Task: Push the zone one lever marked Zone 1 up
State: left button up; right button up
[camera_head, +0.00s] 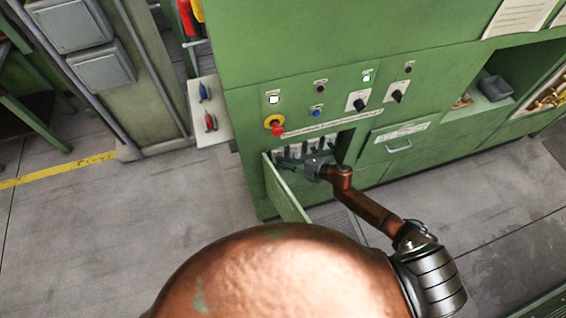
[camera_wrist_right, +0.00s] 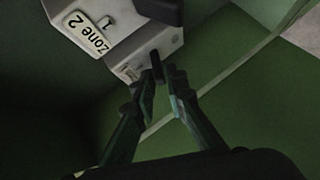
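The open compartment low in the green machine holds a row of grey lever units (camera_head: 312,144), small in the head view. My right gripper (camera_head: 285,163) reaches in at the compartment's left end. In the right wrist view a pale unit labelled "Zone 2" (camera_wrist_right: 86,33) stands at the upper left. A short dark lever (camera_wrist_right: 157,66) sticks out of a pale unit beside the fingertips. My right gripper (camera_wrist_right: 163,80) has its two fingers close together with a narrow gap, the lever tip at or just beyond it; contact is unclear. No Zone 1 label is readable. My left gripper is not in view.
The compartment's green door (camera_head: 286,192) hangs open at its left edge. Above are a red emergency button (camera_head: 277,129) and black knobs (camera_head: 360,104). A drawer handle (camera_head: 398,147) is to the right. A side shelf (camera_head: 209,112) holds blue and red items.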

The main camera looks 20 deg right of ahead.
jog(key=shift+o, duration=1.3)
jog(key=v, duration=1.2)
